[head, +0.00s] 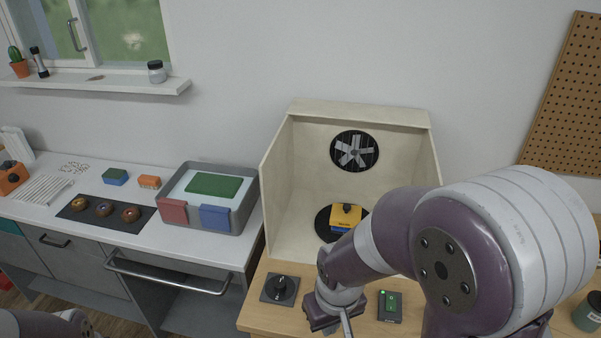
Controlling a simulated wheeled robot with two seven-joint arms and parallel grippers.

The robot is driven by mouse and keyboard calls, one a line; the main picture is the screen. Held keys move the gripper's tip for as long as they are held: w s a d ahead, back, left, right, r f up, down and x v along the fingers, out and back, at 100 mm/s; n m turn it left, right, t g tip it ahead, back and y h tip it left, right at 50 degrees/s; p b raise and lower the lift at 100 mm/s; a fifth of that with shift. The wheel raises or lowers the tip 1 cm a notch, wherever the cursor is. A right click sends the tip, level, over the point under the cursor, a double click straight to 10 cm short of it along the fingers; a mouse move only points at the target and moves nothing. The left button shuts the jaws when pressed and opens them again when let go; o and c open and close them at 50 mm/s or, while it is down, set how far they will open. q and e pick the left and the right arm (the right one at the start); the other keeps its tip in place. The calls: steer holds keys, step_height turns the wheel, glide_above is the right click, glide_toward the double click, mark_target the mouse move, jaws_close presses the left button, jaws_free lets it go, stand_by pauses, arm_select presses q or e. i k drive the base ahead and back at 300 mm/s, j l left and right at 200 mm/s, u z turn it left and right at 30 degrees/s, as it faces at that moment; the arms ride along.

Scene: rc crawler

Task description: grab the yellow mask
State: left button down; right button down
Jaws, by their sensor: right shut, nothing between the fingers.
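The yellow mask (346,214) appears to be the yellow block with a dark knob on top, over a blue part (341,229). It stands on a round black turntable (323,226) inside the cream booth (288,226). My right arm hides part of the turntable and the booth's right side. My right gripper (346,326) is shut and empty in front of the booth, above the wooden table, apart from the mask. Its fingertips run near the bottom edge of the picture. Only a piece of my left arm shows at the bottom left; its gripper is out of view.
A fan (354,151) is in the booth's back wall.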

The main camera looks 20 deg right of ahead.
mark_target(347, 215)
steer(key=k+j+z, duration=0.1)
steer(key=z, duration=0.95)
